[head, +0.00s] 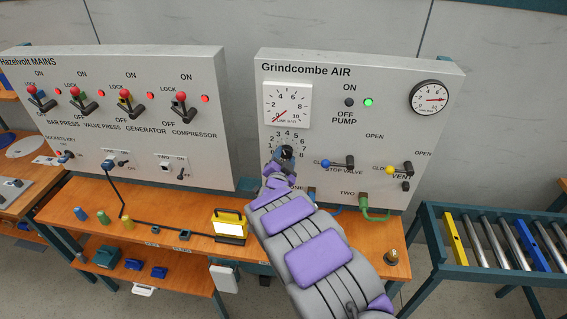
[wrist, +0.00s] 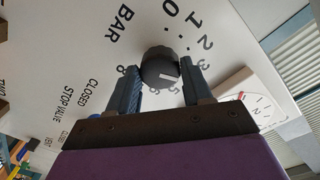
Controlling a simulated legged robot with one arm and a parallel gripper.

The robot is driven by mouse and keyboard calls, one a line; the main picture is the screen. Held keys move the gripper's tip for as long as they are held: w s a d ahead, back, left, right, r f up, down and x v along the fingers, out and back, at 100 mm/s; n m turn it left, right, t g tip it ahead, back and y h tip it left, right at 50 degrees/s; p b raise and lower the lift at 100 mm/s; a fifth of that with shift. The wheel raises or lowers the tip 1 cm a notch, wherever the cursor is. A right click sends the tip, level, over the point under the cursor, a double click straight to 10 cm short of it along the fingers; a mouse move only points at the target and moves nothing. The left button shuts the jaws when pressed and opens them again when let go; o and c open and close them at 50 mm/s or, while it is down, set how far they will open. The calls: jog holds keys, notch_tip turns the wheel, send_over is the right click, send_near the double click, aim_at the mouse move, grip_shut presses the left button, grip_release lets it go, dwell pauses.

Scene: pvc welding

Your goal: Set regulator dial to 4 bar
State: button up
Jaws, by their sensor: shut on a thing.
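The regulator dial is a dark round knob (wrist: 158,64) with a white pointer line, on the pale Grindcombe AIR panel (head: 330,75). My gripper (wrist: 160,84) is shut on the knob, one finger on each side. In the wrist view the pointer line aims right and slightly down, toward the right finger, between the printed 3 and 5. That finger hides the mark there. In the head view my gripper (head: 286,156) covers most of the dial. The square line gauge (head: 287,104) above has its red needle at the lower left, near 0.
Right of the dial are the blue stop valve handle (head: 338,164) and yellow vent handle (head: 398,169). A round gauge (head: 429,97) and a lit green pump lamp (head: 368,102) are higher up. The wooden bench (head: 170,222) below holds a yellow-framed box (head: 230,226).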

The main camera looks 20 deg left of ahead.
jog(key=shift+d+f+m+b, duration=0.1)
jog(key=shift+f+m+b, duration=0.05)
jog(key=shift+m+b, duration=2)
jog(key=o, duration=1)
jog(key=shift+o, duration=0.2)
jog(key=shift+s+r, duration=0.2)
jog(key=shift+s, duration=0.35)
jog(key=p+v, duration=0.1)
jog(key=v, duration=1.5)
jog(key=shift+d, duration=0.2)
jog(key=shift+s, duration=0.1)
